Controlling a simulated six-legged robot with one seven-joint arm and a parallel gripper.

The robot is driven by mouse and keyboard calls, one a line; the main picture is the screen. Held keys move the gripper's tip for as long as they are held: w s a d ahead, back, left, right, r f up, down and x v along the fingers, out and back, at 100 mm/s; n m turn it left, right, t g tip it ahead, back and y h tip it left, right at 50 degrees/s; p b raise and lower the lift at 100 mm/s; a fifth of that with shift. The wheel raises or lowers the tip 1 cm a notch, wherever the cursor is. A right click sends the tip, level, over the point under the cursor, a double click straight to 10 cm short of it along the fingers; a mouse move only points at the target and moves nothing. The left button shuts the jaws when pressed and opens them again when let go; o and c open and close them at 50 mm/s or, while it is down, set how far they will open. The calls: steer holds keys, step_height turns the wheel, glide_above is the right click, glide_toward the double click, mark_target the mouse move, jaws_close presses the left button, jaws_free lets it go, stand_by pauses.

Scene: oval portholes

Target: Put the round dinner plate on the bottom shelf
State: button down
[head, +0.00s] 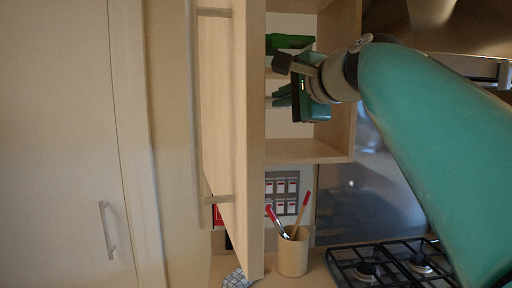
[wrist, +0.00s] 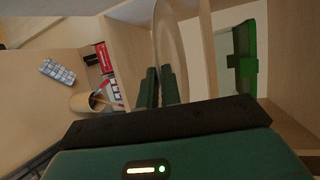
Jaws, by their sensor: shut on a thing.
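The round dinner plate (wrist: 172,45) is pale and seen nearly edge-on in the wrist view. My gripper (wrist: 160,86) is shut on its rim, with one green finger on each side. In the head view my gripper (head: 277,97) reaches into the open wall cabinet, at the height of the lower compartment. Only a thin sliver of the plate shows there, and the door hides the rest. The bottom shelf (head: 300,152) is a bare wooden board below my gripper, with a clear gap between them.
The open cabinet door (head: 232,120) stands close left of my gripper. A green object (head: 288,42) sits on the shelf above; it also shows in the wrist view (wrist: 243,60). Below are a utensil cup (head: 292,255) and a gas hob (head: 390,265).

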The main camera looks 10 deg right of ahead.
steer(key=w+d+f, duration=0.3)
steer(key=w+f, duration=0.3)
steer(key=w+d+f, duration=0.2)
steer(key=w+f, duration=0.4)
steer(key=f, duration=0.1)
steer(key=shift+w+d, duration=0.15)
steer(key=shift+d, duration=0.25)
steer(key=c, duration=1.9)
jaws_free()
steer(key=shift+f, duration=0.15)
